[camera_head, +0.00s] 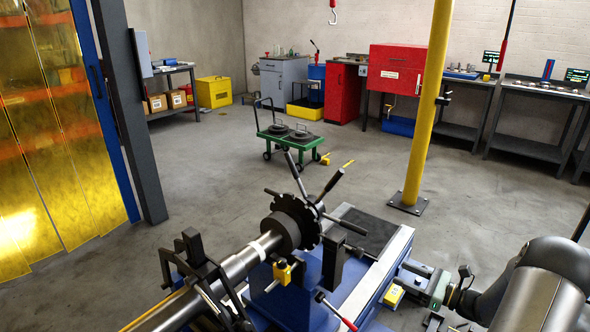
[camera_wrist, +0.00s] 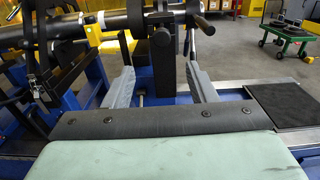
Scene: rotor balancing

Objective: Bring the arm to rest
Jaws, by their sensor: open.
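My gripper (camera_wrist: 160,82) is open in the wrist view, its two grey fingers wide apart with nothing between them. In the head view my arm reaches in from the lower right, and its gripper (camera_head: 412,280) is at the right side of the blue balancing machine (camera_head: 378,278). The rotor's steel shaft (camera_head: 220,275) lies along the machine, with a dark toothed disc (camera_head: 296,222) at its end. In the wrist view the shaft (camera_wrist: 65,28) and the dark hub parts (camera_wrist: 160,42) are beyond the fingertips, apparently without contact.
A yellow post (camera_head: 428,110) stands behind the machine. A green cart (camera_head: 290,137) with dark discs is on the floor further back. Benches and a red cabinet (camera_head: 345,92) line the back wall. The floor between is mostly clear.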

